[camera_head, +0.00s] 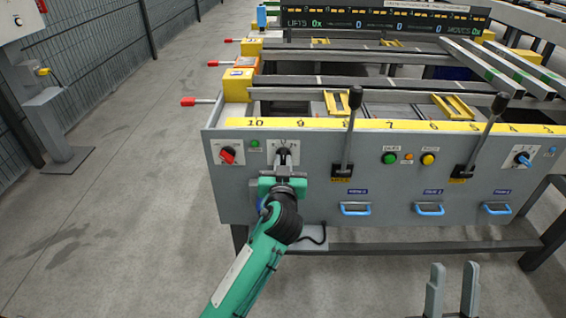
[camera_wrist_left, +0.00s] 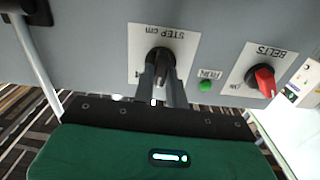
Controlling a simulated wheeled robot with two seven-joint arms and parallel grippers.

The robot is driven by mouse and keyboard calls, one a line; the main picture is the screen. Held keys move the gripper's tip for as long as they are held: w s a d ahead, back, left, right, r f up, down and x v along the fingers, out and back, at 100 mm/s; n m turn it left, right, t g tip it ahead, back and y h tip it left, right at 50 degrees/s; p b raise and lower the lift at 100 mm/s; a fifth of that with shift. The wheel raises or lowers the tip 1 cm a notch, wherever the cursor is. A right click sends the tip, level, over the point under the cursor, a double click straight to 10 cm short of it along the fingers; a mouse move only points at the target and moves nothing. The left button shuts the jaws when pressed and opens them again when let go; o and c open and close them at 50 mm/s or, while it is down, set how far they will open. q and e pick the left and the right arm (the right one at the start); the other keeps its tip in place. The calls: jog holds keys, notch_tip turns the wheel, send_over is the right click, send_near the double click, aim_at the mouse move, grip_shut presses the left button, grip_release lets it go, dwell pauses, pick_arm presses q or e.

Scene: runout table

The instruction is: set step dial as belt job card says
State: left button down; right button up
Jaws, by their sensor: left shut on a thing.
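The step dial is a black knob on a white plate (camera_head: 294,146) on the front of the grey runout table. In the left wrist view the plate, lettered STEP cm, appears upside down, with the black knob (camera_wrist_left: 160,58) at its middle. My left gripper (camera_head: 284,160) is shut on the knob, its fingers (camera_wrist_left: 163,76) on either side of it. The fingers partly hide the dial's marks, so its setting cannot be read. My right gripper (camera_head: 452,292) is open and empty at the lower right, away from the panel. I cannot make out a job card.
A red BELTS switch (camera_head: 228,155) and a green RUN light (camera_head: 254,144) sit left of the dial. A tall black lever (camera_head: 349,130) stands to its right. Blue handles (camera_head: 356,209) line the lower panel. The floor in front is clear.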

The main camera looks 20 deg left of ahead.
pick_arm(q)
jog(key=m+p, duration=0.2)
jog(key=m, duration=0.1)
jog(key=shift+r+p, duration=0.15)
jog(key=shift+p, duration=0.2)
jog(key=m+p, duration=0.2)
jog(key=m, duration=0.1)
jog(key=shift+d+m+p, duration=0.1)
jog(key=shift+m+p, duration=0.2)
jog(key=shift+f+m+p, duration=0.2)
jog(key=shift+m+p, duration=0.4)
jog(key=shift+m, duration=0.4)
pick_arm(e)
jog(key=s+a+f+g+h, duration=0.1)
jog(key=a+f+g, duration=0.1)
jog(key=f+g, duration=0.6)
jog(key=s+a+f+g+h, duration=0.1)
jog(key=f+g, duration=0.7)
jog(key=f, duration=0.5)
jog(key=shift+a+f+n+h, duration=0.2)
jog(key=shift+a+n+h, duration=0.1)
jog(key=shift+a, duration=0.05)
pick_arm(q)
jog(key=c, duration=1.4)
grip_release()
jog(key=shift+c, duration=0.2)
